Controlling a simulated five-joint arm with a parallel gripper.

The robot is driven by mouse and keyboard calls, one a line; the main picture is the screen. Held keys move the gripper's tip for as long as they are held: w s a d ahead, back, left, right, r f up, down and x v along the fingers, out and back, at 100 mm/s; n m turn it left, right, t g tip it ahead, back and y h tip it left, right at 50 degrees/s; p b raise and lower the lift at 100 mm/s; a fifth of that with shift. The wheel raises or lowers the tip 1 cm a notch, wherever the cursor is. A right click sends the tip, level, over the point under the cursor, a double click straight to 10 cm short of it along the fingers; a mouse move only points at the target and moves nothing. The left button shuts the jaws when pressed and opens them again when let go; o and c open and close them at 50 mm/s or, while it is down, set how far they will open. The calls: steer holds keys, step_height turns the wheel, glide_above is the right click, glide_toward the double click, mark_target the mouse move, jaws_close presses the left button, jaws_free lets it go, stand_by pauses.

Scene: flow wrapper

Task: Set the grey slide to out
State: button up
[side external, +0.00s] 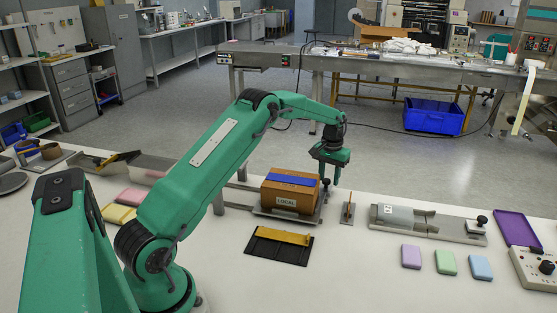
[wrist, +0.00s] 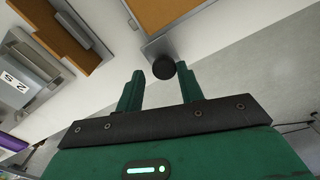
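A grey slide plate (side external: 316,219) with an upright black knob (side external: 325,183) sticks out beside a brown box labelled LOCAL. In the wrist view the black knob (wrist: 163,67) stands on the grey plate (wrist: 158,45) beside the box's brown face (wrist: 165,12). My gripper (side external: 329,176) is above the plate, pointing down near the knob. In the wrist view my gripper (wrist: 161,73) is open, with the knob showing between its fingertips and clear space on each side. I cannot tell whether the fingertips are down to the knob's height.
A small plate with an upright orange tab (side external: 348,211) stands to the right. Beyond it is a rail with a grey labelled block (side external: 397,218) and another black knob (side external: 482,219). A black and yellow fixture (side external: 280,245) lies in front. Pastel blocks (side external: 446,262) lie front right.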

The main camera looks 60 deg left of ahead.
steer(key=shift+o, duration=1)
steer(key=shift+r, duration=0.1)
step_height(320, 180, up, 7)
steer(key=shift+r, duration=0.3)
